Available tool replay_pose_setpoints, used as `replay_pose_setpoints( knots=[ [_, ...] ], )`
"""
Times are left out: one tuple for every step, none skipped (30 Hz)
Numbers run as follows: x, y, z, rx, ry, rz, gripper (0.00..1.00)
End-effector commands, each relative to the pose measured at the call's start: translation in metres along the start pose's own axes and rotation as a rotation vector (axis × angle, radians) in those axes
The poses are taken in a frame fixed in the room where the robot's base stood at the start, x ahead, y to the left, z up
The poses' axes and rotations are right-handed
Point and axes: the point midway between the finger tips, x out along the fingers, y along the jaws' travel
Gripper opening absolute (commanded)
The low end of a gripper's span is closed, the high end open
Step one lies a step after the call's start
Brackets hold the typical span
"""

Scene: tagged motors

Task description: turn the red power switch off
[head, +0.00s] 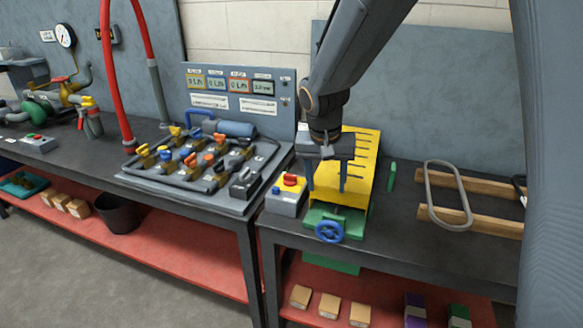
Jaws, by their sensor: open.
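The red power switch (291,180) is a red knob on a yellow plate, on top of a small grey box (284,202) near the front edge of the right bench. The box stands just left of a yellow machine (361,175) with a green base and a blue handwheel (330,230). My gripper (327,188) is open and points down, its two fingers in front of the yellow machine and a little right of the switch. It appears empty. Whether the fingers touch the machine cannot be told.
Left of the switch box stands a grey board with several valves (190,160) and a display panel (238,95). A metal loop (447,195) leans over wooden bars (490,185) at right. The bench between machine and loop is mostly clear.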

Motion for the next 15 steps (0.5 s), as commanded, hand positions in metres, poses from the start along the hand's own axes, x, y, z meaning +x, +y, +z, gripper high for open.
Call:
replay_pose_setpoints(
  knots=[
    [-0.003,-0.027,-0.019,0.020,0.030,0.001,0.52],
    [-0.004,-0.041,-0.029,0.038,0.048,0.001,0.52],
    [-0.007,-0.058,-0.040,0.060,0.071,0.000,0.52],
    [-0.008,-0.069,-0.048,0.077,0.086,-0.002,0.52],
    [-0.009,-0.081,-0.054,0.091,0.101,-0.005,0.52],
    [-0.011,-0.093,-0.061,0.108,0.117,-0.008,0.52],
    [-0.012,-0.101,-0.065,0.118,0.128,-0.011,0.52],
    [-0.013,-0.108,-0.069,0.128,0.136,-0.012,0.52],
    [-0.013,-0.115,-0.072,0.139,0.145,-0.015,0.52],
    [-0.013,-0.118,-0.074,0.144,0.150,-0.016,0.52],
    [-0.012,-0.120,-0.075,0.147,0.152,-0.017,0.52],
    [-0.010,-0.122,-0.076,0.150,0.155,-0.017,0.52],
    [-0.008,-0.123,-0.077,0.152,0.155,-0.018,0.52],
    [-0.005,-0.123,-0.077,0.153,0.155,-0.017,0.52],
    [0.000,-0.123,-0.077,0.154,0.154,-0.016,0.52]
  ],
)
